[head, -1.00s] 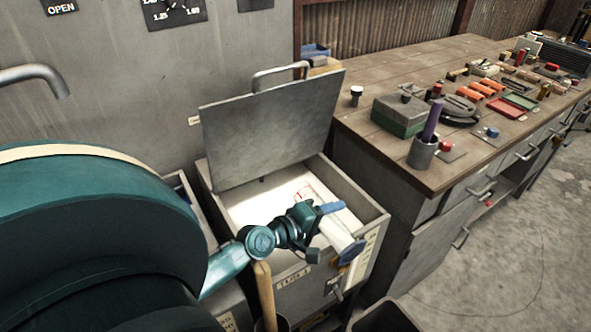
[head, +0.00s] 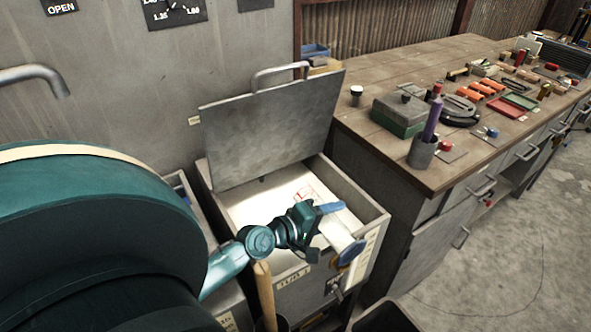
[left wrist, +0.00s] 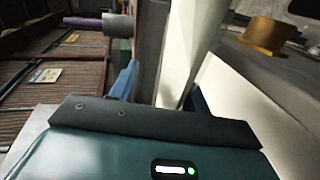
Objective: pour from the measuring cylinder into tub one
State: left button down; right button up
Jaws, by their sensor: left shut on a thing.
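The measuring cylinder (head: 337,234) is pale and translucent with a blue foot at its lower right end. My left gripper (head: 327,210) is shut on it and holds it tilted over the front right of tub one (head: 373,223). The cylinder's far end is hard to tell from the bright tub inside. In the left wrist view the cylinder (left wrist: 190,45) stands between the blue fingers of the gripper (left wrist: 160,90). Tub one is open, its grey lid (head: 270,125) raised, with a white interior and some red marks. My right gripper is not in view.
A wooden bench (head: 385,70) with several tools, a green box (head: 400,115) and a cup (head: 421,153) holding a purple rod stands to the right. A wooden handle (head: 265,295) rises in front of the tub. Open floor (head: 500,260) lies at the lower right.

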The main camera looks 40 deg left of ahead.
pick_arm(q)
jog(key=shift+a+f+n+h, duration=0.1)
jog(key=shift+n+h, duration=0.2)
jog(key=shift+n, duration=0.1)
dwell(0.7)
dwell(0.7)
jog(key=shift+a+r+n, duration=0.15)
jog(key=shift+r+n, duration=0.35)
jog(key=m+p, duration=0.1)
jog(key=r+m+p, duration=0.1)
jog(key=p, duration=0.1)
jog(key=shift+d+r+m+y, duration=0.2)
jog(key=shift+r+m+y, duration=0.1)
jog(key=shift+y, duration=0.1)
jog(key=shift+d+f+m, duration=0.1)
jog(key=shift+f+m, duration=0.05)
jog(key=shift+m, duration=0.25)
jog(key=shift+m+t+y, duration=0.3)
